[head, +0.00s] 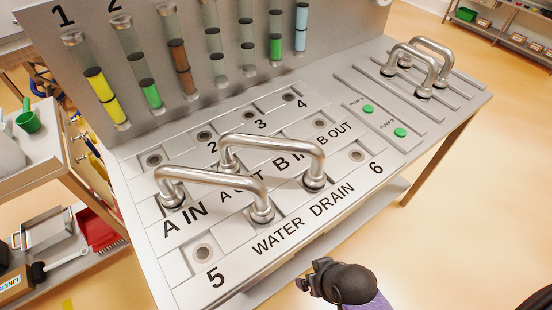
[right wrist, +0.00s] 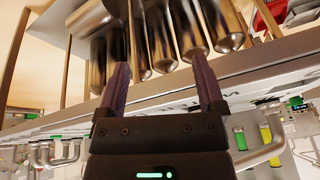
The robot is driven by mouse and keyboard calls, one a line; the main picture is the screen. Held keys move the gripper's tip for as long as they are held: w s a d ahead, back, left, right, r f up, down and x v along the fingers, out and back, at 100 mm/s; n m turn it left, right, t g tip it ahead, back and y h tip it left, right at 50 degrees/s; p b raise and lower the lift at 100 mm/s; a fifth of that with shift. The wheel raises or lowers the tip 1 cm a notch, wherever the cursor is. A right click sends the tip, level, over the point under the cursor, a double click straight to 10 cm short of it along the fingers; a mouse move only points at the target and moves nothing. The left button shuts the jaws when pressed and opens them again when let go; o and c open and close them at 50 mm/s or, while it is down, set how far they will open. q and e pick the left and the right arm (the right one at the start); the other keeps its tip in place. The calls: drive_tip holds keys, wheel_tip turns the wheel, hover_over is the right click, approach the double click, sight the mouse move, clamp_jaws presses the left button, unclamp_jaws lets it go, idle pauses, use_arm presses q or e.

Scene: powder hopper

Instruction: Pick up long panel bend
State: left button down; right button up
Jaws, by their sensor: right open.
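Two polished metal U-shaped bends stand on the port panel in the head view: a front one (head: 210,178) beside the A IN label and one behind it (head: 270,145) near B IN. More bends (head: 415,62) stand on the slotted rack at the panel's right end. I cannot tell which is the long panel bend. My right gripper (right wrist: 160,88) is open and empty in the right wrist view. Rounded metal cylinders (right wrist: 190,35) show beyond its fingers. A dark part of my arm shows at the head view's bottom edge. My left gripper is not in view.
The steel panel table (head: 150,265) has numbered ports and two green buttons (head: 400,132). Coloured sight tubes (head: 103,95) line its back wall. A shelf at left holds a green scoop (head: 28,117) and a red dustpan (head: 100,230). The floor at right is clear.

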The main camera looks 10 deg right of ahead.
drive_tip(key=w+a+r+m+t+y+p, duration=0.1)
drive_tip(key=w+a+r+m+t+y, duration=0.25)
drive_tip(key=w+r, duration=0.4)
drive_tip(key=m+t+h, duration=0.2)
drive_tip(key=m+t, duration=0.6)
drive_tip(key=m, duration=0.6)
approach(274, 149)
drive_tip(key=shift+m+h, duration=0.35)
drive_tip(key=x, duration=0.5)
drive_tip(key=b+x, duration=0.1)
drive_tip(key=x, duration=0.4)
drive_tip(key=shift+a+b, duration=0.2)
drive_tip(key=shift+b, duration=0.1)
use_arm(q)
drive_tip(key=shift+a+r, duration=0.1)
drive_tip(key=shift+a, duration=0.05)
use_arm(e)
drive_tip(key=shift+s+r, duration=0.1)
clamp_jaws()
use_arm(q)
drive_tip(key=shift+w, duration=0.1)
